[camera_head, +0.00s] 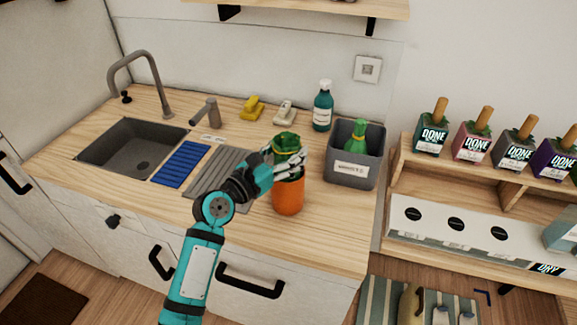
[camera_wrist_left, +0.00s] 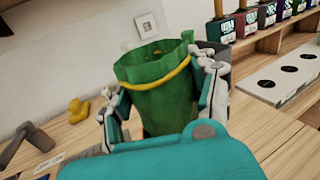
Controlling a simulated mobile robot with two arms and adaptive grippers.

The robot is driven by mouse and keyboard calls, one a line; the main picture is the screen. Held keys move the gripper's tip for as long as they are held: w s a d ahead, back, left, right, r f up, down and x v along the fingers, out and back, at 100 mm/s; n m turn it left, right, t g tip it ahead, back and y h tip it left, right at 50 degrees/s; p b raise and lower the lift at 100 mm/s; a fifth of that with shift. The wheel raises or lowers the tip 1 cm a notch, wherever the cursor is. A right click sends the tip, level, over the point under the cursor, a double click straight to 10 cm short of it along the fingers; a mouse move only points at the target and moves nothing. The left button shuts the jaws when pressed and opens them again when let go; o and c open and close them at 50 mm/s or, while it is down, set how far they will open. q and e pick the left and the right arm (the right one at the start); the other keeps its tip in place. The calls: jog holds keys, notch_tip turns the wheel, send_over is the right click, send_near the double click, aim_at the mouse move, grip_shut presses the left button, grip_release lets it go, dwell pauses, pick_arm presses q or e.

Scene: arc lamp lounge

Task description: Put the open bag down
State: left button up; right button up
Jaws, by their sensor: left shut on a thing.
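The open bag (camera_head: 286,143) is green with a yellow band below its open, crinkled rim. It stands upright in my left gripper (camera_head: 287,166) above the wooden counter (camera_head: 235,235). In the left wrist view the bag (camera_wrist_left: 155,98) sits between both fingers of my left gripper (camera_wrist_left: 160,105), which are closed on its sides. An orange rounded body (camera_head: 288,197) shows directly below the green part; I cannot tell whether it is the bag's lower part or a separate pot. Whether its bottom touches the counter is unclear. My right gripper is not in view.
A grey bin (camera_head: 340,172) holding a green bottle stands right of the bag. A ribbed grey mat (camera_head: 212,180), blue rack (camera_head: 181,164) and sink (camera_head: 125,150) lie left. The counter's front is clear.

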pick_arm(q)
notch_tip(320, 180, down, 3)
jog(key=shift+b, duration=0.3)
jog(key=shift+f, duration=0.2)
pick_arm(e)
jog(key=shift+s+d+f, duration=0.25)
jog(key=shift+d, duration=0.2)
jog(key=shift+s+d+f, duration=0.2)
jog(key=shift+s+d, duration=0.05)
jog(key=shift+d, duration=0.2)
pick_arm(q)
jog(key=shift+f, duration=0.1)
